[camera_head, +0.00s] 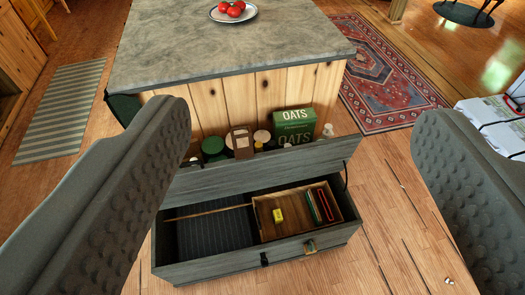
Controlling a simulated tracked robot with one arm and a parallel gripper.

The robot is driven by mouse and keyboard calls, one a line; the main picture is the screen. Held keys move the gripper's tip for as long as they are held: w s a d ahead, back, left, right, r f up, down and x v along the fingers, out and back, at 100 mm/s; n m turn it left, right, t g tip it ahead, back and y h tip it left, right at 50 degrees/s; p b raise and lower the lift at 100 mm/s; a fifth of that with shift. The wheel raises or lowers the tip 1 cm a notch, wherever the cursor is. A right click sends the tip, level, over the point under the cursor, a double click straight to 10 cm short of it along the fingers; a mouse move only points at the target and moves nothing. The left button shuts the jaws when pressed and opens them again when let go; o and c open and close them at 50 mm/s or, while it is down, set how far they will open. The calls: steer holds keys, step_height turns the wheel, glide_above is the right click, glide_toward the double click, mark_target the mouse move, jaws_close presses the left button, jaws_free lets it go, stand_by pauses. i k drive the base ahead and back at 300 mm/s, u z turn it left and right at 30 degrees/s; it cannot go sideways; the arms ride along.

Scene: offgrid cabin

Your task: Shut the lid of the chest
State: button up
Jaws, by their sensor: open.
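The grey wooden chest (215,264) stands on the floor in the lower middle, its long front side towards me. Its lid (250,176) is open and stands raised along the chest's far side. A metal latch (309,247) shows on the front. Inside are a dark striped lining on the left and a wooden tray (262,222) on the right, with a small yellow item and red and dark upright items. My gripper (304,116) is open. Its two dark padded fingers frame the view left and right, apart from the lid and holding nothing.
A stone-topped wooden island (215,50) stands behind the chest, bearing a plate of tomatoes (233,11). A green oats box (294,127) and jars show just behind the lid. White boxes (490,120) stand at the right.

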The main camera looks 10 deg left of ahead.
mark_target(195, 185)
steer(key=z, duration=0.1)
steer(key=k, duration=0.35)
steer(key=u, duration=0.6)
steer(key=i, duration=1.65)
steer(key=z, duration=0.25)
